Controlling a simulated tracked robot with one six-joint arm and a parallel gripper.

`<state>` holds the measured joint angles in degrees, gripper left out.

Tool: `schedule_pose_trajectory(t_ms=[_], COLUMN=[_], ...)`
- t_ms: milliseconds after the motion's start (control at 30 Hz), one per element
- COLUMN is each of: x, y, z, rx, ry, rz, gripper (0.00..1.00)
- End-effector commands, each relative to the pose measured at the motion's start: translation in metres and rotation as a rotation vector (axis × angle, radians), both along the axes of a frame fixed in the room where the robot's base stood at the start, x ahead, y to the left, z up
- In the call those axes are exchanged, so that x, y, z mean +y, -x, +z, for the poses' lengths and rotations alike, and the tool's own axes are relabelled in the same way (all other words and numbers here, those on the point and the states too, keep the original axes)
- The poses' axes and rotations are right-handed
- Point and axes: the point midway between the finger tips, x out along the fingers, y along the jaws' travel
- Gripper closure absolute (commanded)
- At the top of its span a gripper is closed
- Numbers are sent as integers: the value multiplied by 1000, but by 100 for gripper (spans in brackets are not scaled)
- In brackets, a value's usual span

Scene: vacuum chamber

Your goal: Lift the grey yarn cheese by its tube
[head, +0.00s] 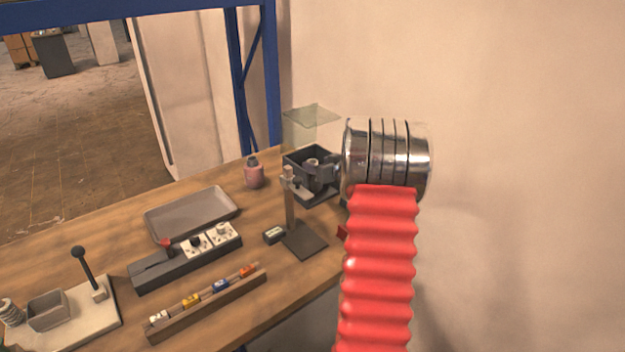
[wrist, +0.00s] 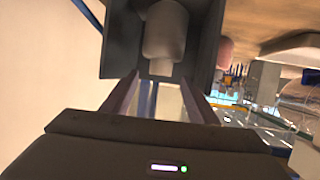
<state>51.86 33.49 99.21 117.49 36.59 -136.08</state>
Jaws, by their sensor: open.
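The grey yarn cheese (wrist: 165,32) stands inside a dark open-topped box (wrist: 117,50) in the wrist view. Its pale tube (wrist: 160,68) points towards my gripper (wrist: 160,78). The two fingers are apart, one to each side of the tube's end; I cannot tell how far the tube reaches between them. In the head view my gripper (head: 325,173) is at the dark box (head: 318,195), and the grey cheese (head: 312,164) shows only in small part behind it. The box's clear lid (head: 312,116) stands raised.
A pink yarn cheese (head: 254,175) stands left of the box. A post stand (head: 291,210) rises close in front of the box. A grey tray (head: 190,213), a switch block (head: 185,258) and a rail of coloured pieces (head: 207,303) lie further left. A wall is behind.

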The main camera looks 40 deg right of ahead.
Motion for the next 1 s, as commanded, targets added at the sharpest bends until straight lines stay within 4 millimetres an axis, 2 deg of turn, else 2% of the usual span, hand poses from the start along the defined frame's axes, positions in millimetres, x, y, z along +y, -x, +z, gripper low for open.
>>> schedule_pose_trajectory(t_ms=[333,733,1000], x=[-1,-12,-15], y=[-3,-40,-44], z=[-3,-20,-22], rx=[1,1,1], ry=[-2,0,-1], rz=[1,2,-1], gripper=[46,46,46])
